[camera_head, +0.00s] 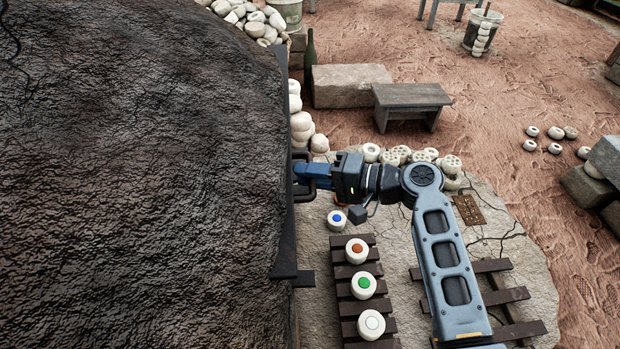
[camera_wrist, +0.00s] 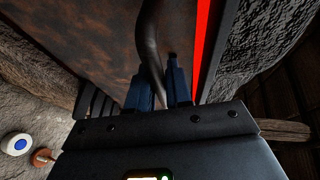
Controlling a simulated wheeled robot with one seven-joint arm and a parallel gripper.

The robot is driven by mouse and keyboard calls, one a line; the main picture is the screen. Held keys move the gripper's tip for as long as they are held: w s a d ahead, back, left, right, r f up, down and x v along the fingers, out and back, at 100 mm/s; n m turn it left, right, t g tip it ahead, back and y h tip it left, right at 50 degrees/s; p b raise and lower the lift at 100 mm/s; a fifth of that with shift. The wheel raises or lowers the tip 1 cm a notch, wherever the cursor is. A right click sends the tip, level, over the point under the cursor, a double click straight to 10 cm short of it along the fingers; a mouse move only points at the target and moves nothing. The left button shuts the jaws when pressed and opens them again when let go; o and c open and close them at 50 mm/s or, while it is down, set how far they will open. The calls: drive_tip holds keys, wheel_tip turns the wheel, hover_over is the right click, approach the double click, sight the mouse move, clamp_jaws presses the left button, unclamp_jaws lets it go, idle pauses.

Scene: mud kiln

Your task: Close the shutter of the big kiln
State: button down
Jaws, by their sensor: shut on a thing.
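The big kiln (camera_head: 130,180) is a large dark, rough mound filling the left of the head view. Its shutter (camera_head: 284,240) shows there edge-on as a thin dark upright plate. In the wrist view the shutter (camera_wrist: 85,35) is a rusty brown panel with a dark curved bar handle (camera_wrist: 149,40). My gripper (camera_head: 308,172) is at the handle, and its blue fingers (camera_wrist: 160,85) are shut on the bar. A bright red strip (camera_wrist: 203,45) runs along the panel's right edge, beside the kiln wall. The kiln's opening is hidden in the head view.
Slatted wooden racks (camera_head: 345,292) hold round white pieces with coloured centres right of the shutter. Pale clay pieces (camera_head: 400,155) lie behind my arm. A stone block (camera_head: 345,85) and a wooden bench (camera_head: 410,97) stand farther back.

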drive_tip(key=shift+r+p, duration=0.45)
drive_tip(key=shift+r, duration=0.8)
drive_tip(key=shift+w+r, duration=0.1)
drive_tip(key=c, duration=1.1)
unclamp_jaws()
drive_tip(key=shift+f, duration=0.2)
drive_tip(key=shift+s+d, duration=0.2)
drive_tip(key=shift+d, duration=0.15)
drive_tip(key=shift+v, duration=3.55)
drive_tip(key=shift+r, duration=0.1)
